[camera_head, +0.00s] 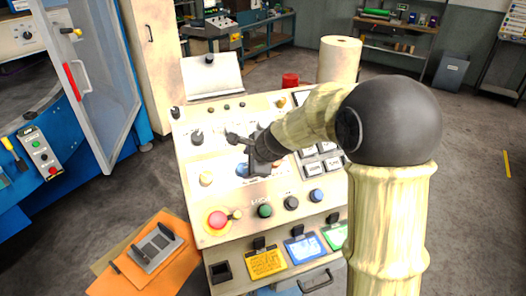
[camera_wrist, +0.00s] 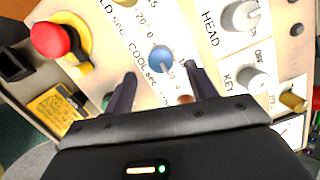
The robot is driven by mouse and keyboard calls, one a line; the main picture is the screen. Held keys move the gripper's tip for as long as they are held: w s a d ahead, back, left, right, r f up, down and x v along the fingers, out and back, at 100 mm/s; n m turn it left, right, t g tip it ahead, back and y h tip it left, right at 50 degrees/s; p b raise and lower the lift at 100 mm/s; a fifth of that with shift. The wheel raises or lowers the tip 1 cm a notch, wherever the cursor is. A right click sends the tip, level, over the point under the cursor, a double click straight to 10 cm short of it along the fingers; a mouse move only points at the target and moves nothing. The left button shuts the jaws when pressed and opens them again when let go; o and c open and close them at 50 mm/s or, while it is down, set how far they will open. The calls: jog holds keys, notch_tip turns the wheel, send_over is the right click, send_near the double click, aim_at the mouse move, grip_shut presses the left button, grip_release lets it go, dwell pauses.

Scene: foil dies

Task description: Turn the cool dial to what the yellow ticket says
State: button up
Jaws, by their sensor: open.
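The cool dial (camera_wrist: 160,58) is a round blue knob with a pale pointer line, on the cream panel beside the lettering "COOL sec". In the head view it is partly hidden by my gripper (camera_head: 258,165). In the wrist view, my gripper (camera_wrist: 160,73) is open, its two dark fingers apart on either side of the label just below the dial. It holds nothing, and I cannot tell its height above the panel. The yellow ticket (camera_head: 266,262) sits under a black clip on the panel's front; it also shows in the wrist view (camera_wrist: 55,112). Its writing is too small to read.
A red mushroom button (camera_head: 217,220) with a yellow base stands at the panel's front left. Blue (camera_head: 303,247) and green (camera_head: 336,235) tickets hang beside the yellow one.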

jog(key=v, duration=1.1)
jog(key=s+d+f+n+g+h, duration=0.2)
jog(key=s+d+f+n, duration=0.4)
jog(key=s+f+n, duration=0.1)
jog(key=s+d+f+n+g+h, duration=0.2)
jog(key=s+d+f+n, duration=0.3)
jog(key=s+n, duration=0.5)
jog(key=shift+s+d+f+h, duration=0.3)
jog(key=shift+s+d+f, duration=0.1)
jog(key=shift+f, duration=0.6)
